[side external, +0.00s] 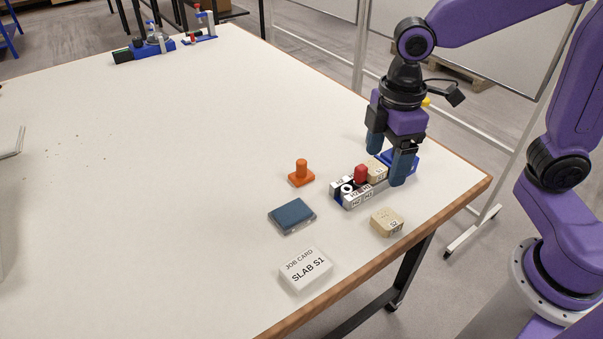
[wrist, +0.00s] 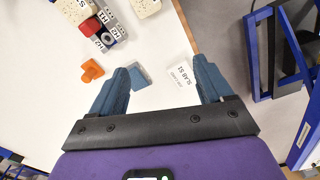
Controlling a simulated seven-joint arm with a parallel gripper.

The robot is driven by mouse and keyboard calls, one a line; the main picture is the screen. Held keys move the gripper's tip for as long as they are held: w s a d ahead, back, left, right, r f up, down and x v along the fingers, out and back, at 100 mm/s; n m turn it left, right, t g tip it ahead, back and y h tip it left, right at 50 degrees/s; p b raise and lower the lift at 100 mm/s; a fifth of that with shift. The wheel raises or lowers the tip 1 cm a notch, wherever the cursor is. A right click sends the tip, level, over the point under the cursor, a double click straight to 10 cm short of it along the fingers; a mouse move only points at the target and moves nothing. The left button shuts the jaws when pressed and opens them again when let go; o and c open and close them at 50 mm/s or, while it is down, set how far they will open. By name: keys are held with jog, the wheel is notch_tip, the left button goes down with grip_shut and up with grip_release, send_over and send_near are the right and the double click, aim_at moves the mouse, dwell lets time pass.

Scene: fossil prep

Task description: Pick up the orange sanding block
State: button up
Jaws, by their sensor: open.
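The orange sanding block (side external: 301,178), a flat base with an upright rounded knob, stands on the white table left of the small block rack in the side view. In the wrist view the orange block (wrist: 91,71) lies left of my left finger, outside the jaws. My gripper (side external: 386,168) is open and empty, pointing down over the far right end of the rack, to the right of the orange block. Its two blue fingers (wrist: 163,66) are spread apart in the wrist view, with nothing held between them.
A rack of marked white blocks (side external: 346,191) with a red piece (side external: 361,174) sits below my gripper. A tan S2 block (side external: 387,222), a dark blue pad (side external: 292,215) and a job card (side external: 306,271) are nearby. The table's left and middle are largely clear (side external: 180,190).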

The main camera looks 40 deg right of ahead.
jog(key=w+a+n, duration=0.1)
jog(key=w+a, duration=0.2)
jog(key=w, duration=0.9)
jog(key=n, duration=0.2)
send_over(301, 162)
notch_tip(301, 162, down, 3)
jog(key=f, duration=1.1)
jog(key=shift+s+f, duration=0.35)
jog(key=shift+f, duration=0.05)
jog(key=shift+w+f, duration=0.2)
jog(key=shift+f, duration=1.15)
jog(key=shift+w+f, duration=0.2)
jog(key=shift+f, duration=1.15)
jog(key=c, duration=1.2)
